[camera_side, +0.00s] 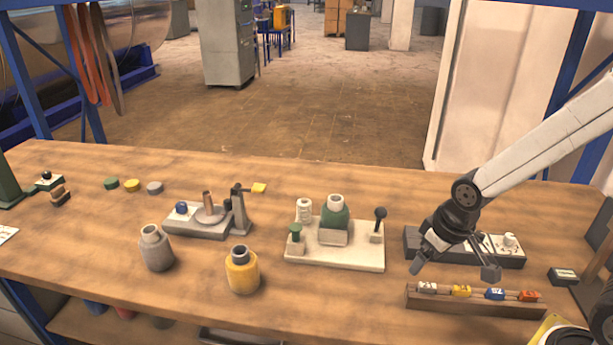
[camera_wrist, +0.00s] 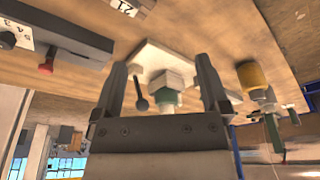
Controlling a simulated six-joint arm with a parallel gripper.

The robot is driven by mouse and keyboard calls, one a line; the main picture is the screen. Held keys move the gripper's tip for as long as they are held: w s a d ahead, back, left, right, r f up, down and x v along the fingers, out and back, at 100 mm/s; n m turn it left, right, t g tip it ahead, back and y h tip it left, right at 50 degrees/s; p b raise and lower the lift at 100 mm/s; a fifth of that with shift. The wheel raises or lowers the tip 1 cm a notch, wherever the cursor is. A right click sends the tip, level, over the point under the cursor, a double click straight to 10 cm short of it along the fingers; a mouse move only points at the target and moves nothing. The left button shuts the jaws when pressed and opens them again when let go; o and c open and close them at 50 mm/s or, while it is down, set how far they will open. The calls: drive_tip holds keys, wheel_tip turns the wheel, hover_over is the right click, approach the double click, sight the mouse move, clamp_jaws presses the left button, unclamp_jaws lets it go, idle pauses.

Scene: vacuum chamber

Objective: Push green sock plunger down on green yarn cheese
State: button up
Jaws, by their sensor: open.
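A green yarn cheese (camera_side: 335,216) with a pale core sits upright in a grey holder on a cream base plate (camera_side: 340,261) in the side view. A green-topped plunger (camera_side: 295,231), which looks like the sock plunger, stands at the plate's front left. My gripper (camera_side: 454,269) is open and empty, to the right of the plate and apart from it, in front of the grey control box. In the wrist view the green cheese (camera_wrist: 166,96) shows between the fingers of my gripper (camera_wrist: 165,72). I cannot make out the plunger clearly there.
A black-knobbed lever (camera_side: 379,216) and a white cylinder (camera_side: 304,209) stand on the plate. A grey control box (camera_side: 414,243) and a rack of colored tags (camera_side: 474,306) are near my gripper. Yellow (camera_side: 242,272) and grey (camera_side: 155,250) yarn cheeses stand left, before a grey fixture (camera_side: 197,224).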

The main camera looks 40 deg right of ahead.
drive_tip(key=shift+w, duration=0.15)
drive_tip(key=c, duration=0.9)
drive_tip(key=shift+w+r, duration=0.1)
drive_tip(key=shift+w, duration=0.1)
drive_tip(key=c, duration=0.3)
drive_tip(key=shift+w+a+r, duration=0.1)
drive_tip(key=shift+w, duration=0.3)
clamp_jaws()
drive_tip(key=n+g+y, duration=0.1)
drive_tip(key=n+g, duration=0.1)
drive_tip(key=n, duration=0.8)
approach(298, 226)
drive_tip(key=shift+s+a, duration=0.1)
drive_tip(key=shift+a, duration=0.05)
drive_tip(key=shift+w+a+f, duration=0.1)
drive_tip(key=shift+f, duration=1.65)
drive_tip(key=shift+w+a+f, duration=0.1)
drive_tip(key=shift+a+f, duration=0.05)
drive_tip(key=shift+f, duration=1.6)
